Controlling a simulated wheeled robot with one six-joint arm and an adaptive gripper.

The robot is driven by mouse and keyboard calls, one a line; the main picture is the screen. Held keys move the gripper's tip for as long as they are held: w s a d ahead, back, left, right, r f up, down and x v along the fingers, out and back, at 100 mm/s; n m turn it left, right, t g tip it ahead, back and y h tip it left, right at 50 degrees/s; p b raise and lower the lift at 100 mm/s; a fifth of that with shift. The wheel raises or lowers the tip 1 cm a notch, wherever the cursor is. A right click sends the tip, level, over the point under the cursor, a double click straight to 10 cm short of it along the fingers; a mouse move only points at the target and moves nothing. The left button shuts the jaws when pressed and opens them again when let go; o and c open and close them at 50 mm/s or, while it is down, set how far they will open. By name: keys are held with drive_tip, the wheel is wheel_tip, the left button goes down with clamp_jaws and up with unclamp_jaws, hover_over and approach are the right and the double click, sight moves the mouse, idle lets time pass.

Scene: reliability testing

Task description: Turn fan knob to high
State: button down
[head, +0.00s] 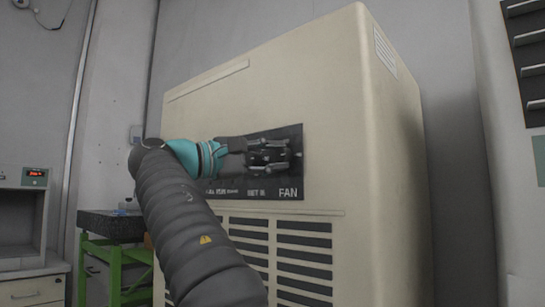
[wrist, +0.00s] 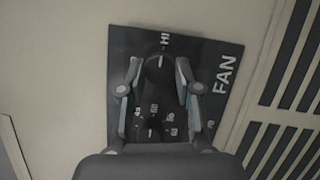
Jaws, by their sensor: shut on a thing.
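The fan knob (wrist: 158,70) is a round dark knob on a black control panel (wrist: 205,52), just below the letters HI in the wrist view. My gripper (wrist: 158,68) has one finger on each side of it and is shut on it.
The panel is on a large beige cabinet (head: 330,80) with dark vent slots (head: 303,255) below. A second knob (wrist: 150,130) shows between my fingers, nearer my palm.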

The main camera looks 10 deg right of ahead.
drive_tip(key=c, duration=0.8)
unclamp_jaws()
drive_tip(key=v, duration=1.2)
